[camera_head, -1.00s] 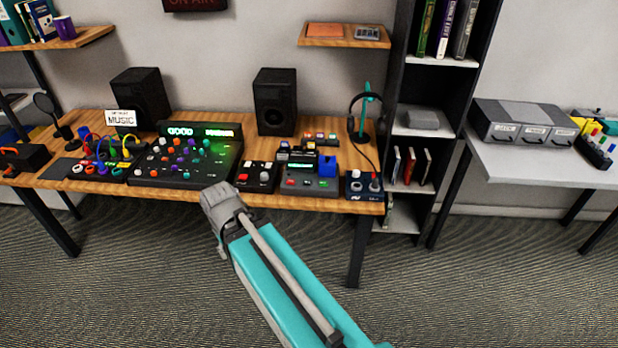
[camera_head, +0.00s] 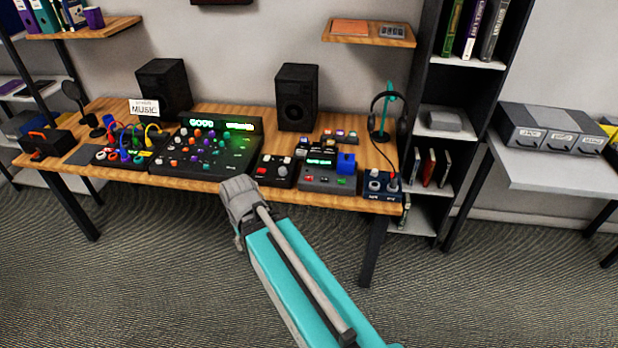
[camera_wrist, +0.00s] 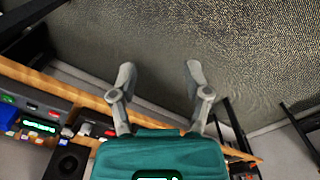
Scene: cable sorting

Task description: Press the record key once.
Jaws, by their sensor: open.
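My gripper (camera_wrist: 160,78) is open and empty in the wrist view, its two grey fingers spread over the floor beyond the desk's front edge. In the head view its fingers cannot be made out. A dark device (camera_head: 323,187) with a lit green screen stands on the desk, with a red key (camera_head: 308,179) and a green key (camera_head: 341,181) at its front and a blue block on top. To its left, a small black box (camera_head: 277,183) carries a red button (camera_head: 261,171) and pale knobs. No label shows which one is the record key. My gripper touches neither device.
The wooden desk (camera_head: 215,187) also bears a mixer (camera_head: 190,168), a patch box with cables (camera_head: 125,158), two speakers, a headphone stand (camera_head: 387,105) and a small knob box (camera_head: 382,190). A dark shelf (camera_head: 430,200) stands to the right. The floor in front is clear.

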